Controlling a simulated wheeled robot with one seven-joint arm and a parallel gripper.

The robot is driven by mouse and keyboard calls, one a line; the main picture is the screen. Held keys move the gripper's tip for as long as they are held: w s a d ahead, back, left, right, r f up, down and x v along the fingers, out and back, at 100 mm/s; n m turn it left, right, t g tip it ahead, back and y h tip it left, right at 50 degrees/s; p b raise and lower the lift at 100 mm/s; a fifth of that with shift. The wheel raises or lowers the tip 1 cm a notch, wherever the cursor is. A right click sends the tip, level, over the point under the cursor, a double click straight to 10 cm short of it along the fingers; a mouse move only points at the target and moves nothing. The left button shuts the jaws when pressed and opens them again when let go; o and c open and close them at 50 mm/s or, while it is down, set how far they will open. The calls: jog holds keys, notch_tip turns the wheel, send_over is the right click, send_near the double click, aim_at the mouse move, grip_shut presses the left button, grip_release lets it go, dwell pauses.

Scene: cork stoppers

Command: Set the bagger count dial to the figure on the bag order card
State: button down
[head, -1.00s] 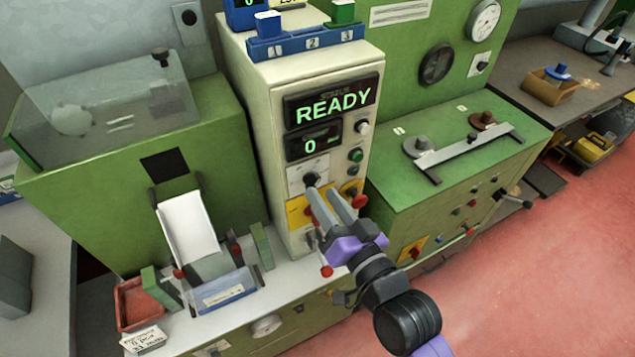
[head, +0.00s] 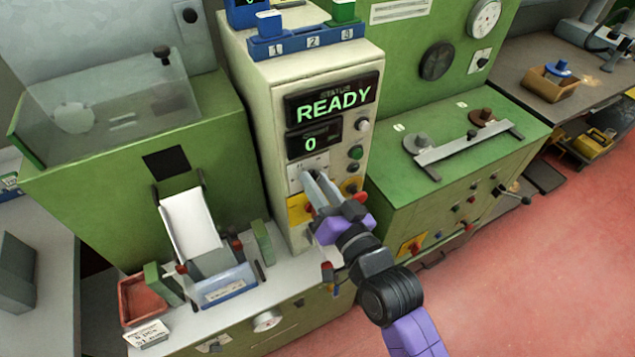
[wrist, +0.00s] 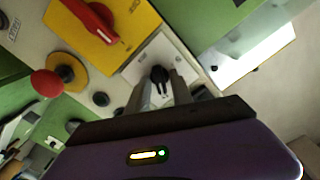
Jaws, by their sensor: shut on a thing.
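My gripper (head: 316,178) is at the front of the cream control cabinet, shut on a small black knob. In the wrist view the black knob (wrist: 160,75) sits on a white plate (wrist: 143,67), between my gripper's fingertips (wrist: 160,88). In the head view the fingers hide the knob and most of its plate. A white card (head: 147,334) with dark print stands at the lower left; its figure is too small to read surely. A round white dial (head: 267,320) is on the bench front. I cannot read a label naming either control as the count dial.
The cabinet display (head: 333,100) reads READY, and the small display (head: 313,144) below reads 0. A red-handled switch on a yellow plate (wrist: 118,15) and a red mushroom button (wrist: 47,83) are close to the knob. A green machine (head: 455,165) stands to the right.

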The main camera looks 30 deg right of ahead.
jog(key=n+p, duration=0.4)
jog(key=n, duration=1.9)
jog(key=shift+a+f+n, duration=0.1)
jog(key=shift+a+n, duration=0.05)
jog(key=shift+n, duration=0.25)
dwell(0.3)
jog(key=c, duration=1.4)
grip_release()
jog(key=shift+c, duration=0.2)
